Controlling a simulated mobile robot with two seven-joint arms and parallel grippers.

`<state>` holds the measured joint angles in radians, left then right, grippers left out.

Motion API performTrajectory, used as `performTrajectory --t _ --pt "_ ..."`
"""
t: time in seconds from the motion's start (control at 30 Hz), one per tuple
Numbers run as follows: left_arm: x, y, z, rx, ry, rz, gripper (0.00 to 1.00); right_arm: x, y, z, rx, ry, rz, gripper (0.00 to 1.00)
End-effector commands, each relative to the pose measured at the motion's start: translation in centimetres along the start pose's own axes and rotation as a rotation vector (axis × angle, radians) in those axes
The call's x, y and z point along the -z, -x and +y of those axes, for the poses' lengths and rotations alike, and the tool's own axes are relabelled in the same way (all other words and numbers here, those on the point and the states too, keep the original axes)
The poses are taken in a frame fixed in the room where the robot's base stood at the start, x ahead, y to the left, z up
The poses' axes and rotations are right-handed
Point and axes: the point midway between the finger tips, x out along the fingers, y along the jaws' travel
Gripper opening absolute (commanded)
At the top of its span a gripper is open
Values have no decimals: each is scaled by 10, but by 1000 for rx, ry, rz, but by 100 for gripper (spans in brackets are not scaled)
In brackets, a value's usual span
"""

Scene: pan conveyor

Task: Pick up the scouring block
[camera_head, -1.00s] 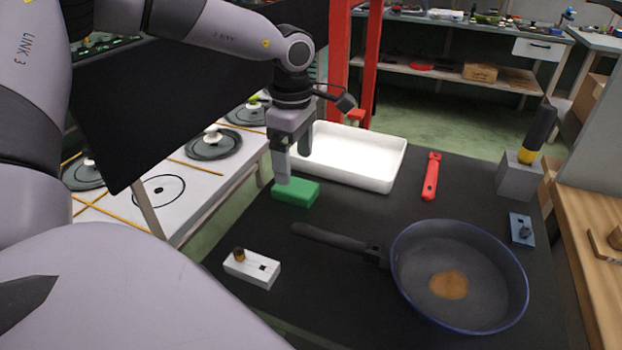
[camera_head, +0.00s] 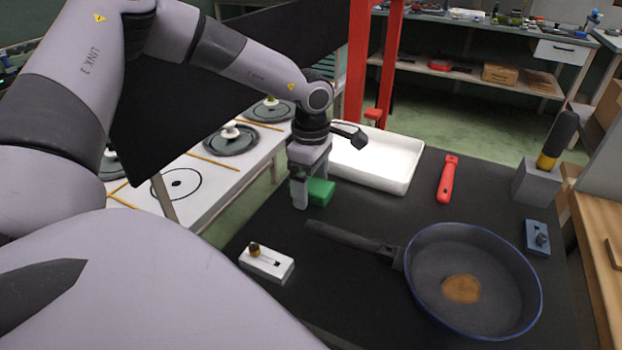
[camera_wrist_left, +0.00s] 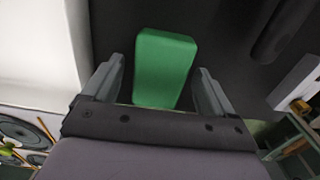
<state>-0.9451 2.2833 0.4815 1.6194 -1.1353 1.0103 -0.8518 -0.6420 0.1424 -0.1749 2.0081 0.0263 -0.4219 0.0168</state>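The scouring block is a green rectangular block (camera_head: 321,192) on the black table, near its left side in the head view. It also shows in the left wrist view (camera_wrist_left: 164,66). My left gripper (camera_head: 311,190) is low at the block. In the left wrist view its two fingers (camera_wrist_left: 160,75) stand apart on either side of the block's near part, with a gap on each side. It is open. In the head view the gripper hides part of the block. My right gripper is in neither view.
A white tray (camera_head: 408,187) stands just behind the block. A blue-rimmed pan (camera_head: 500,290) lies to the right, its handle towards the block. A small white device (camera_head: 266,266) is in front. A red-handled tool (camera_head: 447,180) and grey holder (camera_head: 535,186) are farther right.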

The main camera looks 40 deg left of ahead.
Motion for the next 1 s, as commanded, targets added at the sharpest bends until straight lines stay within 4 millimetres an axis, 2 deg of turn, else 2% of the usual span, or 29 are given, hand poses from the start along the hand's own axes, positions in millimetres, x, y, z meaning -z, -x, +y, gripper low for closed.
performTrajectory --t 0.03,0.1,0.17,0.67,0.87,1.0 --pt "0 0 0 0 0 0 69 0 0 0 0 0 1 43" --pt "0 0 0 0 0 0 46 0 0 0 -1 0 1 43" --pt "0 0 0 0 0 0 29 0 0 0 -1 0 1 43" --pt "0 6 0 -1 0 1 29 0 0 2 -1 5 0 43" --pt "0 30 1 -4 0 -2 29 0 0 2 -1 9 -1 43" --pt "-1 63 1 -7 0 -2 29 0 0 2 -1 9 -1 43"
